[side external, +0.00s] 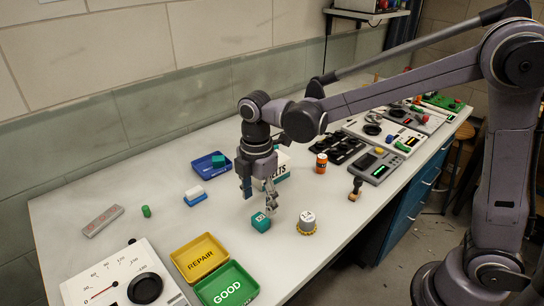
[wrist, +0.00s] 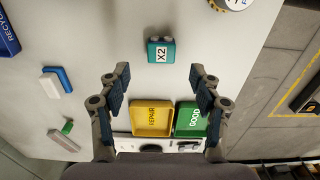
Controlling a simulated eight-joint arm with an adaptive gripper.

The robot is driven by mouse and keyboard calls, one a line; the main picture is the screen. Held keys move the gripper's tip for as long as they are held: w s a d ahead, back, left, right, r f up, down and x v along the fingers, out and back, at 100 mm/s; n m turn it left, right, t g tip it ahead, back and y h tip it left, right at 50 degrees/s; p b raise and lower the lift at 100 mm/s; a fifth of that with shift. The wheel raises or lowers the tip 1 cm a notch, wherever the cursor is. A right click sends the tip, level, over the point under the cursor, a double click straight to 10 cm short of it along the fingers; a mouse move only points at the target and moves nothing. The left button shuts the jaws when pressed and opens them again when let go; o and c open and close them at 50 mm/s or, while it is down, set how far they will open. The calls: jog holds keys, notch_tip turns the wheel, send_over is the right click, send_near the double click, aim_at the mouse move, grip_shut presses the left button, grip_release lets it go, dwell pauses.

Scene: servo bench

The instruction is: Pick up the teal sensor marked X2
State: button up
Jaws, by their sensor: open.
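The teal sensor (side external: 261,222) stands on the white bench below my gripper, near the middle of the side external view. In the wrist view the teal sensor (wrist: 161,51) shows a white label reading X2, at the top centre. My gripper (side external: 258,205) is open and empty above the bench, close to the sensor. In the wrist view the two fingers of my gripper (wrist: 160,80) are spread apart, and the sensor lies beyond their tips, between their lines and not touched.
A white round piece with a yellow base (side external: 307,222) stands just right of the sensor. A yellow REPAIR tray (side external: 201,257) and a green GOOD tray (side external: 228,288) lie at the front. A blue tray (side external: 208,166) and a blue-white block (side external: 194,196) lie left. Instruments fill the right.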

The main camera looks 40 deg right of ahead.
aim_at(260, 218)
jog(key=shift+s+d+f, duration=0.1)
jog(key=shift+f, duration=2.55)
jog(key=c, duration=1.1)
